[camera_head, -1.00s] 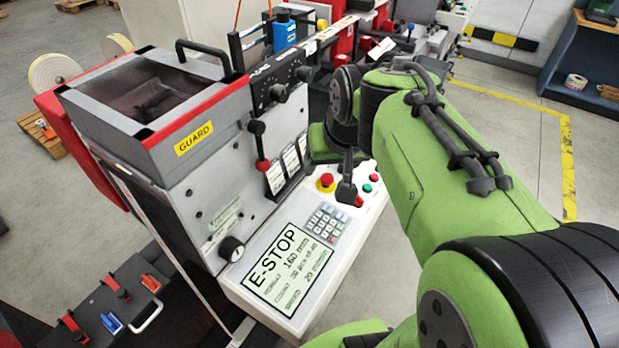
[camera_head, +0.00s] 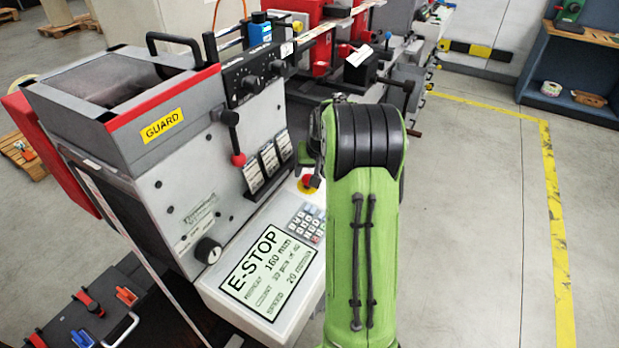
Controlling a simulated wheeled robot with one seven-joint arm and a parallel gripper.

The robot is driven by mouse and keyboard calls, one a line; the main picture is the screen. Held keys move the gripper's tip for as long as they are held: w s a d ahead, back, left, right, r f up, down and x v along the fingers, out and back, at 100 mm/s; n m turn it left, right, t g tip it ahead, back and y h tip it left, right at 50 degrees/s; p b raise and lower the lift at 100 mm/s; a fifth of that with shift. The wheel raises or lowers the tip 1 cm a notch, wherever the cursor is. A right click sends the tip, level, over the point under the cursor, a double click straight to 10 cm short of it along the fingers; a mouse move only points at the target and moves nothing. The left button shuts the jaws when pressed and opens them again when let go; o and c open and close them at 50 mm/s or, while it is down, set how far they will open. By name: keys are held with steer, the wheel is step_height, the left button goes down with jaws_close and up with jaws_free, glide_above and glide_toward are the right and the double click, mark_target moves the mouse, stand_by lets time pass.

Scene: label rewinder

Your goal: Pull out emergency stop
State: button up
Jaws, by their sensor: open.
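The emergency stop is a red mushroom button (camera_head: 307,181) on a yellow base, at the far end of the label rewinder's sloping control panel (camera_head: 215,290). My arm partly hides it on its right side. The panel display (camera_head: 267,262) reads E-STOP. My gripper (camera_head: 315,172) shows only as a small dark part at the left edge of my green arm, close to the button in the picture. Its fingers are mostly hidden, and I cannot tell whether it touches the button. It is open.
A keypad (camera_head: 306,222) lies beside the display. A lever with a red knob (camera_head: 239,159) and label cards (camera_head: 269,161) stand left of the button. The guard box (camera_head: 120,90) rises at the left. Open floor (camera_head: 470,220) lies to the right.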

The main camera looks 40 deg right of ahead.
steer(key=x, duration=0.3)
steer(key=shift+w+f, duration=0.2)
steer(key=shift+f, duration=0.05)
